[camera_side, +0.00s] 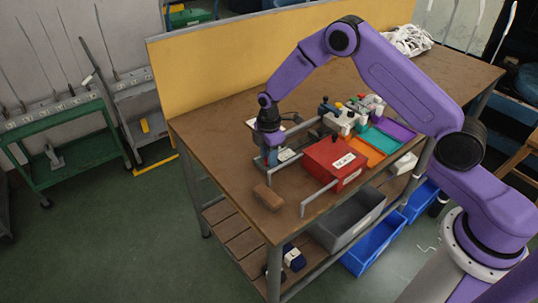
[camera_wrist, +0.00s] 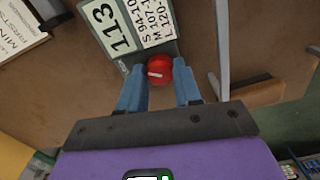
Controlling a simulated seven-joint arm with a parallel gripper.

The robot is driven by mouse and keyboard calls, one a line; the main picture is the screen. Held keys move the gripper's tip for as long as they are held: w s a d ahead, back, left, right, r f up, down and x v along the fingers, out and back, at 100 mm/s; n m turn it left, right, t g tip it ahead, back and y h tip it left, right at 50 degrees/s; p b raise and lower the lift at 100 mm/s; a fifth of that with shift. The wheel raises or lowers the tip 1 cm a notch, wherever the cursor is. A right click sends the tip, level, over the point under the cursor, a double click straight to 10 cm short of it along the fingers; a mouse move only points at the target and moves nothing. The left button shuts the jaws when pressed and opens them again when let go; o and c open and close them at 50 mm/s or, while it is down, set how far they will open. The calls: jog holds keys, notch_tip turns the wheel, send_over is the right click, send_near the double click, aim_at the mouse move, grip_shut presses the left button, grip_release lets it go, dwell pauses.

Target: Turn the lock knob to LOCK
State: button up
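A round red knob (camera_wrist: 159,70) with a white mark on it shows in the wrist view, at the lower edge of a grey unit (camera_wrist: 172,48) with white labels, one reading "113". My gripper (camera_wrist: 161,76) points at it, with one blue finger on each side of the knob. The fingers stand apart, and a narrow gap seems to show on both sides; contact is not clear. In the side view my gripper (camera_side: 271,155) is low over the left part of the bench. The knob is hidden there, and no LOCK lettering is readable.
A red box (camera_side: 335,160) stands right of my gripper on the brown bench (camera_side: 225,140), with grey bars (camera_side: 318,197) around it. A brown block (camera_side: 267,197) lies near the front edge. Orange, teal and purple trays lie farther right. A white sheet (camera_wrist: 18,32) shows in the wrist view.

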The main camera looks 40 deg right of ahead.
jog(key=shift+m, duration=1.6)
jog(key=o, duration=1)
jog(key=shift+o, duration=0.2)
notch_tip(320, 180, up, 17)
jog(key=shift+r, duration=0.2)
